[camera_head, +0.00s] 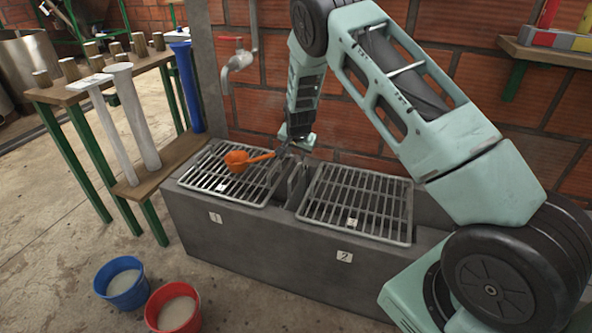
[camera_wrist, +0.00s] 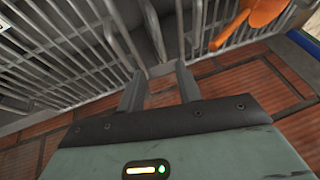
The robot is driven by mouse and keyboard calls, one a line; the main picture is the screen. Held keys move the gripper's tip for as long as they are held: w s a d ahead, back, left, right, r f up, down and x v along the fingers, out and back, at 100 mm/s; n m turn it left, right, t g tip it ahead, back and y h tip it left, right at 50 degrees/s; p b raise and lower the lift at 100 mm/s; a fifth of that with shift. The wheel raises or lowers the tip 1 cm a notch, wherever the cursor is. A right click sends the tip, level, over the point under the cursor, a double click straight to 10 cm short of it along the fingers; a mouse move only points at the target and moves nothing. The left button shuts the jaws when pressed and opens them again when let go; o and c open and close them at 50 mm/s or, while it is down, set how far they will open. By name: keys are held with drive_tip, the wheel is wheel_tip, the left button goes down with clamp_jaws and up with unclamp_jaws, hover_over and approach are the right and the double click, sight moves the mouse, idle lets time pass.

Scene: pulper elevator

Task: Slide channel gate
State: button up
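Two metal grates cover a grey concrete trough: the left grate (camera_head: 222,182), labelled 1, and the right grate (camera_head: 357,202), labelled 2. Between them is a narrow channel with an upright grey plate (camera_head: 297,183), which looks like the channel gate. My gripper (camera_head: 286,152) is above the back end of this channel. In the wrist view my gripper (camera_wrist: 158,70) has its two fingers apart, pointing toward the gap between the grates. A grey upright edge (camera_wrist: 157,40) shows beyond the fingertips; I cannot tell whether they touch it.
An orange scoop (camera_head: 245,158) lies on the left grate, close to my gripper; it also shows in the wrist view (camera_wrist: 248,18). A tap (camera_head: 239,60) hangs above. A rack with tubes (camera_head: 132,110) stands left. Blue (camera_head: 124,290) and red (camera_head: 176,312) buckets stand in front.

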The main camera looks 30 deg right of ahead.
sight(295, 171)
drive_tip(key=b+x, duration=0.1)
drive_tip(key=x, duration=1)
drive_tip(key=shift+w+d+f, duration=0.1)
drive_tip(key=shift+w+f, duration=0.05)
drive_tip(key=shift+f, duration=0.2)
clamp_jaws()
drive_tip(key=shift+r, duration=0.15)
